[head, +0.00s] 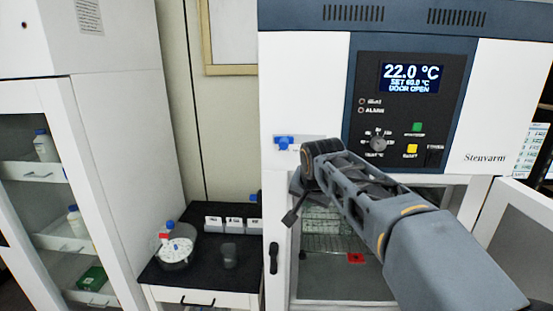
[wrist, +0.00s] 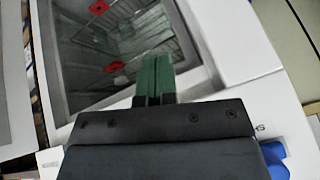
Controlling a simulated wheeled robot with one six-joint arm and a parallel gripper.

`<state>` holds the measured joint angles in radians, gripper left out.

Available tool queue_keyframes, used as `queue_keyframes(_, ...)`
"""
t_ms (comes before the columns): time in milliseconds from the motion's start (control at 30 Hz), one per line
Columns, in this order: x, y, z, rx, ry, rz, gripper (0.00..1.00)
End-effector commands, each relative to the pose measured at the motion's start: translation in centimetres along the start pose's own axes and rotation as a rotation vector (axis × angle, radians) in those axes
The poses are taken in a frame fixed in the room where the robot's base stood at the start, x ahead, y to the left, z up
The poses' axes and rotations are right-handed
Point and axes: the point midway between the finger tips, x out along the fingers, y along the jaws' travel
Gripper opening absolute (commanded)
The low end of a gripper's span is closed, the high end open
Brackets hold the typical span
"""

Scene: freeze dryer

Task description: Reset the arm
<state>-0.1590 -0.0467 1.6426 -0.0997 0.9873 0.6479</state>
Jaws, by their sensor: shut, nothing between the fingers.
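My gripper (wrist: 154,80) shows in the wrist view with its two green fingers pressed together and nothing between them. It points toward the open chamber of the white Steuvarm machine (wrist: 225,40). In the head view my arm reaches up and left across the front of the machine (head: 305,80), and the gripper's fingers are hard to make out there. The machine's display (head: 411,78) reads 22.0 °C, SET 60.0 °C and DOOR OPEN.
Inside the chamber are wire racks (head: 325,242) and a red item (head: 356,258). The open door (head: 520,225) stands at the right. A black-topped bench (head: 205,262) with a round container (head: 176,254) and small boxes is at the left. A white cabinet (head: 115,130) stands further left.

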Motion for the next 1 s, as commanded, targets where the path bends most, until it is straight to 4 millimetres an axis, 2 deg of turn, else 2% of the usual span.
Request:
queue_keyframes(33,0.8,1.5,2.1,-0.084,-0.034,0.014,0.0)
queue_keyframes(100,1.6,3.7,5.1,-0.201,-0.076,0.023,0.0)
queue_keyframes(300,3.0,10.5,14.1,-0.444,-0.168,0.029,0.0)
queue_keyframes(400,3.4,13.4,18.0,-0.491,-0.19,0.028,0.0)
queue_keyframes(500,3.6,15.4,20.6,-0.482,-0.193,0.031,0.0)
queue_keyframes(600,3.4,16.4,21.7,-0.464,-0.179,0.034,0.0)
queue_keyframes(1000,2.7,16.9,21.3,-0.446,-0.139,0.034,0.0)
